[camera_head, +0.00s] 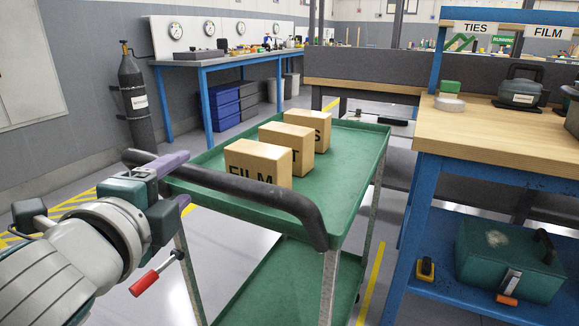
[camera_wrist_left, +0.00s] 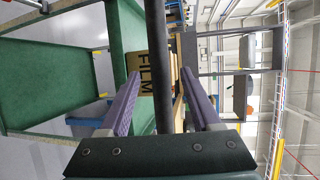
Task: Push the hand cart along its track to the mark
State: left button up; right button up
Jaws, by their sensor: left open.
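The green hand cart (camera_head: 345,165) stands in front of me, with a dark push handle (camera_head: 255,193) across its near end. Three cartons ride in a row on its top tray; the nearest carton (camera_head: 258,163) reads FILM. My left gripper (camera_head: 186,178) is at the left part of the handle, its purple fingers open. In the left wrist view the handle bar (camera_wrist_left: 157,45) runs between the two spread fingers, with a gap visible on each side. A yellow floor line (camera_head: 372,285) lies right of the cart; I cannot tell which marking is the mark. My right gripper is out of view.
A wood-topped workbench (camera_head: 500,140) with a blue frame stands close on the right, a green toolbox (camera_head: 510,260) on its lower shelf. A gas cylinder (camera_head: 135,100) stands by the left wall. A gauge bench (camera_head: 225,62) is behind. Grey floor is open left of the cart.

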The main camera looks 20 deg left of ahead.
pick_arm(q)
jog(key=b+x, duration=0.1)
jog(key=x, duration=0.6)
jog(key=shift+w+a, duration=0.1)
jog(key=shift+w, duration=0.15)
grip_shut()
dwell(1.1)
